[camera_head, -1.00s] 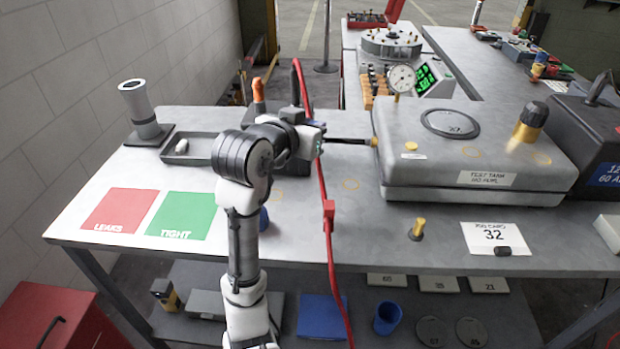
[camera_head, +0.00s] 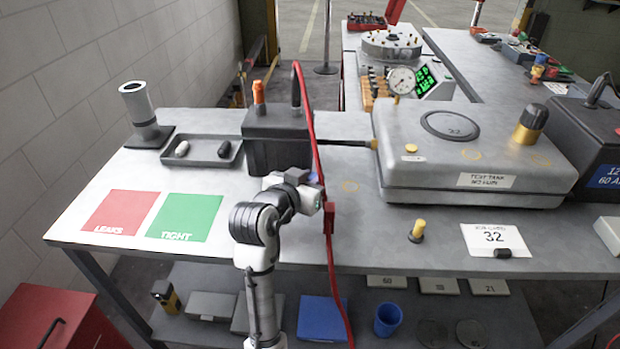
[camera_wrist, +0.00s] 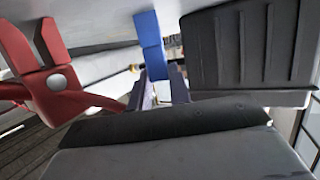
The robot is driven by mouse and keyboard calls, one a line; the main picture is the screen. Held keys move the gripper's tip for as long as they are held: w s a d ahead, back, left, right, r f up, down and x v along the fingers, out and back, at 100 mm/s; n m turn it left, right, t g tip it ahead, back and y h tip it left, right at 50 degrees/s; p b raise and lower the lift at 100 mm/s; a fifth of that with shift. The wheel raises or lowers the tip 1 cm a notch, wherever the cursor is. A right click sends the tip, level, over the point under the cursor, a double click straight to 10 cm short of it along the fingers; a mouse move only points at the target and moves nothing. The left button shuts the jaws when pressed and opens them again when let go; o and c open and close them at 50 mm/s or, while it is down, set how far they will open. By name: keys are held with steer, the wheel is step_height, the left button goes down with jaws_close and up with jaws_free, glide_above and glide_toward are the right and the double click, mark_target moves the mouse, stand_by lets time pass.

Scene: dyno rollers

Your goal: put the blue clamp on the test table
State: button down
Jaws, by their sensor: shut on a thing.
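The blue clamp (camera_wrist: 151,45) shows in the upper middle of the wrist view, its lower end between the two fingers of my gripper (camera_wrist: 160,88). My gripper is shut on it. In the head view my gripper (camera_head: 312,195) is over the front middle of the test table (camera_head: 365,235), near the red hose. Only a small blue patch of the clamp (camera_head: 313,178) shows there; the rest is hidden by my wrist. I cannot tell its exact height above the table.
A red hose (camera_head: 314,130) with a red clamp (camera_head: 329,217) hangs close by on the right. A black box (camera_head: 277,150) stands behind my gripper. The grey test tank (camera_head: 470,150) is to the right. Red and green mats lie left. Bare tabletop lies between gripper and yellow-topped plug (camera_head: 417,229).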

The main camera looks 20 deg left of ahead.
steer(key=c, duration=1.7)
jaws_free()
steer(key=shift+f, duration=0.2)
steer(key=shift+c, duration=0.2)
steer(key=o, duration=0.4)
steer(key=shift+o, duration=0.2)
steer(key=shift+r, duration=0.1)
steer(key=shift+r, duration=0.2)
steer(key=b+v, duration=0.1)
steer(key=v, duration=1.1)
steer(key=shift+b, duration=0.35)
